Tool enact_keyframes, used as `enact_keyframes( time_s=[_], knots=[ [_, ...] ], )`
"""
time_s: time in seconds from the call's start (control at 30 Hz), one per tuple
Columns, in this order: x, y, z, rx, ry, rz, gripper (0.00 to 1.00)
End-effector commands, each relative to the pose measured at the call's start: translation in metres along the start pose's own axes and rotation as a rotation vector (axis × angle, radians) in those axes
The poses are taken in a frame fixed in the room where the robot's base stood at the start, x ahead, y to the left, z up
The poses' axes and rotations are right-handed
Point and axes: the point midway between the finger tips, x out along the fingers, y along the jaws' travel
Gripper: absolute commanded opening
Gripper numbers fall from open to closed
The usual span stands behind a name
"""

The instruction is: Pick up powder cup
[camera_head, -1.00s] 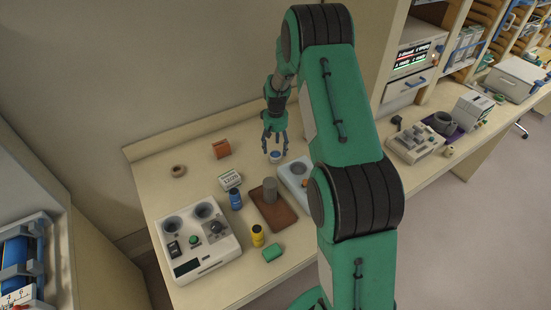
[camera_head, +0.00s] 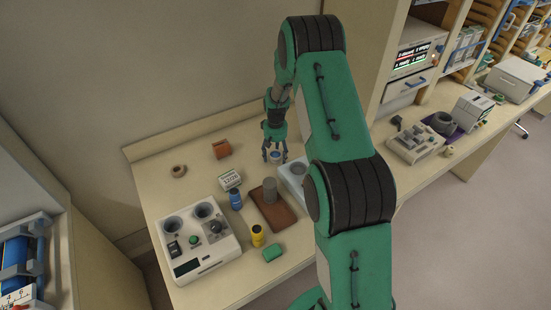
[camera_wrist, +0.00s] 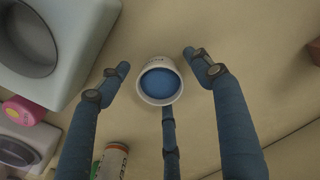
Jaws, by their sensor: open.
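The powder cup is a small white cup (camera_wrist: 160,81) with blue contents, upright on the table in the wrist view. In the head view the cup (camera_head: 276,157) shows at the far side of the table, under my fingers. My gripper (camera_head: 275,148) is open with its fingers pointing down at the cup. In the wrist view my gripper (camera_wrist: 157,65) has one blue finger on each side of the cup and a third finger below it. Gaps show between the two side fingers and the cup. Whether the third finger touches it I cannot tell.
A pale device with a round well (camera_head: 290,176) stands close beside the cup, partly behind my arm. A brown tray (camera_head: 270,219) bears a grey cylinder (camera_head: 270,190). A labelled box (camera_head: 230,179), blue bottle (camera_head: 236,199) and orange block (camera_head: 221,149) stand nearby. Bare table (camera_head: 190,150) lies left of the cup.

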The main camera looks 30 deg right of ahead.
Motion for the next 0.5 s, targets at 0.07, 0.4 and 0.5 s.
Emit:
enact_keyframes(
  time_s=[0.07,0.4,0.5],
  knots=[
    [-0.0003,0.0001,-0.0001,0.000,0.000,0.000,0.65],
    [-0.0004,0.0000,0.0000,0.000,0.000,0.000,0.65],
    [-0.0004,0.0000,0.0001,0.000,0.000,0.000,0.57]
  ],
)
